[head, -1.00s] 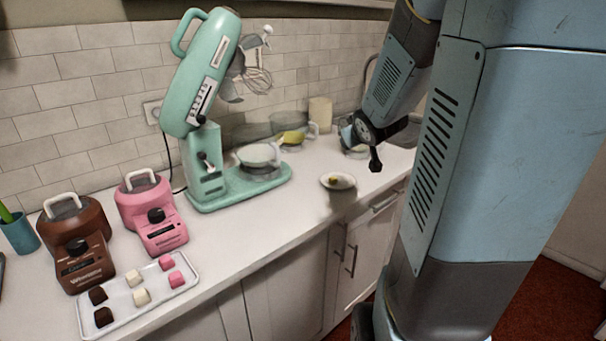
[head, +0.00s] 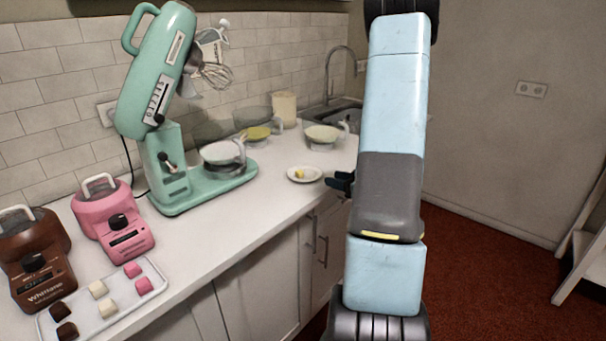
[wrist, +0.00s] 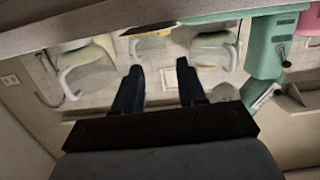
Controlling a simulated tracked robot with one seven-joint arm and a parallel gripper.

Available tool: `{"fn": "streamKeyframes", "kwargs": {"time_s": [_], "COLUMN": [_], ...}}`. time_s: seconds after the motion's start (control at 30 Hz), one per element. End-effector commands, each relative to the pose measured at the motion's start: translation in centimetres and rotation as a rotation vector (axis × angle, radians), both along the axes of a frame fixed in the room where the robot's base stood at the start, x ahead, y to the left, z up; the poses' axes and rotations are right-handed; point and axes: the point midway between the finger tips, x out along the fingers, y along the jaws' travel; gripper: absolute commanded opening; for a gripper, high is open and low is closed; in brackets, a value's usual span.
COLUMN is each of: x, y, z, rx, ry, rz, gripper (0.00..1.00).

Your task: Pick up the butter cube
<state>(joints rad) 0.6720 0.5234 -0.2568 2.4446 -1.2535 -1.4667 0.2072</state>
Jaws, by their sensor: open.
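The butter cube (head: 299,174) is a small yellow block on a small white plate (head: 313,180) near the counter's front edge in the head view. My gripper (head: 331,181) is just right of the plate at about its height in the picture, dark and partly hidden behind my arm. In the wrist view my gripper (wrist: 157,67) shows two dark fingers spread apart with nothing between them.
A green stand mixer (head: 172,165) stands left of the plate. A bowl with yellow contents (head: 257,133) and a pale bowl with a handle (head: 322,134) stand behind it. A tray of coloured cubes (head: 108,298) is at the front left. Bare counter lies left of the plate.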

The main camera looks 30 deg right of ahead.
Motion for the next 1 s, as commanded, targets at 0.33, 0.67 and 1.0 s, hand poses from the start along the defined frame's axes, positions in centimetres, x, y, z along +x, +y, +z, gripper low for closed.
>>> {"fn": "streamKeyframes", "kwargs": {"time_s": [0.33,0.67,1.0], "x": [3.4,7.4,9.2], "y": [1.4,2.7,3.7], "z": [-0.9,-1.5,-1.9], "rx": [0.018,0.016,0.018], "ry": [-0.008,-0.009,-0.008], "rz": [0.013,0.008,0.009], "gripper": [0.41,0.41,0.41]}}
